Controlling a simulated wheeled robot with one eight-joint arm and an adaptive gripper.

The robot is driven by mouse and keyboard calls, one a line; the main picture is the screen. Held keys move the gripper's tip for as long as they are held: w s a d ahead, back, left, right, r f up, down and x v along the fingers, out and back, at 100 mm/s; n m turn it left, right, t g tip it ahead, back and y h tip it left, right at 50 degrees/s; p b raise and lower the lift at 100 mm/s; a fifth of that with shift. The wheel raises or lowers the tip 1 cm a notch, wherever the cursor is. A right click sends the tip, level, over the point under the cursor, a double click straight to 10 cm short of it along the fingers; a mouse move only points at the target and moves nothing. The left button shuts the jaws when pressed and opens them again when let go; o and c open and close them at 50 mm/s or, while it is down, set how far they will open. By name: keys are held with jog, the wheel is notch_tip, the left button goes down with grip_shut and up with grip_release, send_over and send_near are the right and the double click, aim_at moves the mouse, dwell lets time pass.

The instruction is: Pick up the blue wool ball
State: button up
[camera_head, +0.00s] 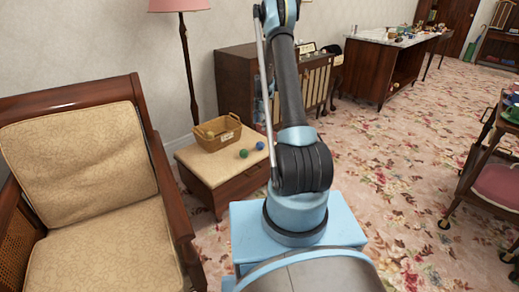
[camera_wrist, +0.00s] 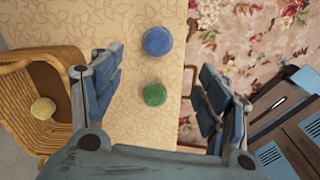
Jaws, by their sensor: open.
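The blue wool ball (camera_head: 260,145) lies on the pale patterned top of a low wooden table (camera_head: 201,167), beside a green ball (camera_head: 243,153). In the wrist view the blue ball (camera_wrist: 157,41) is near the top centre, beyond the green ball (camera_wrist: 155,95). My gripper (camera_wrist: 160,85) is open and empty above the table top. The green ball shows between its fingers, and the blue ball shows past the fingertips. My gripper is out of sight in the head view.
A wicker basket (camera_head: 217,132) stands on the table; a pale yellow ball (camera_wrist: 43,108) shows inside it in the wrist view. A cushioned armchair (camera_head: 78,135) stands at left, a floor lamp (camera_head: 187,70) and dark cabinet (camera_head: 235,75) behind. Floral carpet is open to the right.

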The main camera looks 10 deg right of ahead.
aim_at(261, 142)
notch_tip(261, 142, down, 16)
jog(key=shift+w+a+r, duration=0.1)
dwell(0.7)
jog(key=c, duration=1.1)
